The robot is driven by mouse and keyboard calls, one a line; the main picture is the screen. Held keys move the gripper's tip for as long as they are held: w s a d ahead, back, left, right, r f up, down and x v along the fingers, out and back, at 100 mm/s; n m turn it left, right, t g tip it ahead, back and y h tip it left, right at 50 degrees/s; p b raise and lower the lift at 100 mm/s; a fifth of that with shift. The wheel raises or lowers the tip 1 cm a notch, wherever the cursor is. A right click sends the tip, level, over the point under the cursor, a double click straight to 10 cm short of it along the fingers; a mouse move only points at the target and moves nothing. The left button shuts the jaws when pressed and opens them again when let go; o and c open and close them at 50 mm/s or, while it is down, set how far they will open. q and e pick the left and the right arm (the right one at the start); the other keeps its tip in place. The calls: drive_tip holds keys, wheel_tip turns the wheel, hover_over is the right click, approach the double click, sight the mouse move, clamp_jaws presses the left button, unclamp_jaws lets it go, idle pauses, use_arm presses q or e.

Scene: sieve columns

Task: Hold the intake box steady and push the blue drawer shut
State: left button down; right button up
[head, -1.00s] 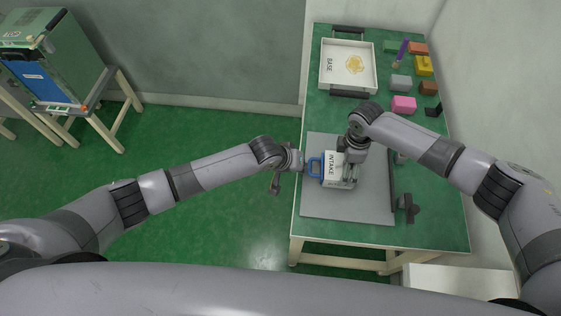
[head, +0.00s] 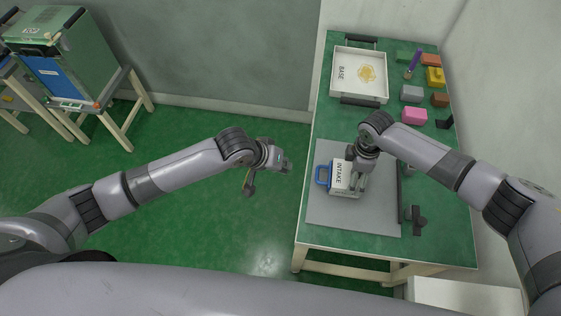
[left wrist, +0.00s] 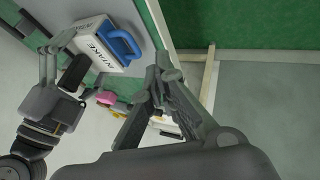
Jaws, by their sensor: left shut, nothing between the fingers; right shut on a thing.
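The white intake box (head: 341,176) stands on the grey mat on the table. In the left wrist view the blue handle (left wrist: 124,43) sits against the labelled box (left wrist: 92,48). My right gripper (head: 357,184) is shut on the intake box from the right. My left gripper (head: 285,166) is shut and empty, off the table's left edge and apart from the handle; its closed fingers show in the left wrist view (left wrist: 164,66).
The grey mat (head: 345,218) is clear in front of the box. A white BASE tray (head: 336,91) and several coloured blocks, including a pink one (head: 414,116), are at the back. Open floor lies left of the table. A green cabinet (head: 90,55) stands far left.

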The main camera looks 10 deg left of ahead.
use_arm(q)
drive_tip(key=shift+v, duration=1.1)
use_arm(e)
drive_tip(key=o, duration=1.3)
drive_tip(key=shift+o, duration=0.2)
